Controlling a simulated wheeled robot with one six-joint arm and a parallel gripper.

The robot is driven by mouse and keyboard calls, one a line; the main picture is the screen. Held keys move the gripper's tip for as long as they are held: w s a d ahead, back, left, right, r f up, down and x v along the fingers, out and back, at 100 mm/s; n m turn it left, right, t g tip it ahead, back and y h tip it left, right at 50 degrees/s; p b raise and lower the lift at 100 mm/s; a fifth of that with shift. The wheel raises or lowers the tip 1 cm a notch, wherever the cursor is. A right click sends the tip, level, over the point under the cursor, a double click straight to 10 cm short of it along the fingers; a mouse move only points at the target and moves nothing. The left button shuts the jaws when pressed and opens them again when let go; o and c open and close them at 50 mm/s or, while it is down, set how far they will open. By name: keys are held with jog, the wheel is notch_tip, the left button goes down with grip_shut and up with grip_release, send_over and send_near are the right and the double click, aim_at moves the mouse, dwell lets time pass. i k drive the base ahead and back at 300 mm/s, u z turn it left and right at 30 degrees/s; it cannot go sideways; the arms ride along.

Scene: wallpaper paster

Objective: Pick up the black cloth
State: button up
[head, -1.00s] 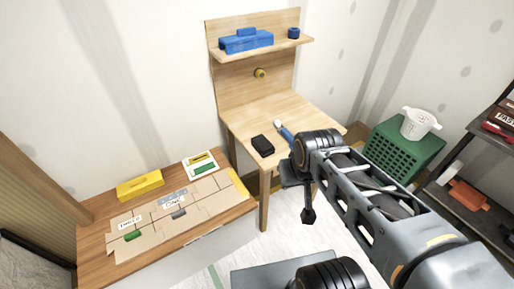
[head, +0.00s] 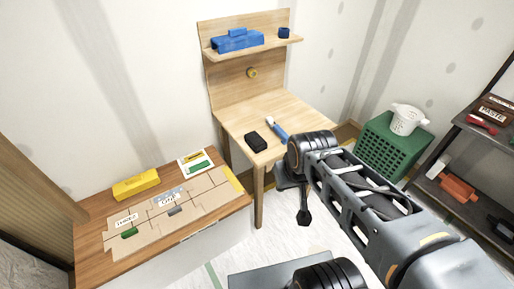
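A small black block-like item (head: 255,142), which may be the folded black cloth, lies on the wooden workbench (head: 281,106) near its front left corner. Another dark item (head: 501,229) sits on the lower shelf at the right edge and is partly cut off; I cannot tell which is the cloth. My arm reaches in from the lower right. The dark end of my gripper (head: 304,208) points down beside the workbench, over the floor and apart from the black item. Its fingers are too small and partly hidden to read.
A blue-handled tool (head: 276,130) lies beside the black item. A low wooden table (head: 90,257) with cardboard sheets and a yellow box (head: 136,184) stands left.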

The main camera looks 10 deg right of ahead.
aim_at(254, 140)
jog(key=u, duration=0.75)
jog(key=k, duration=0.1)
jog(key=z, duration=0.85)
jog(key=i, duration=1)
jog(key=u, duration=0.55)
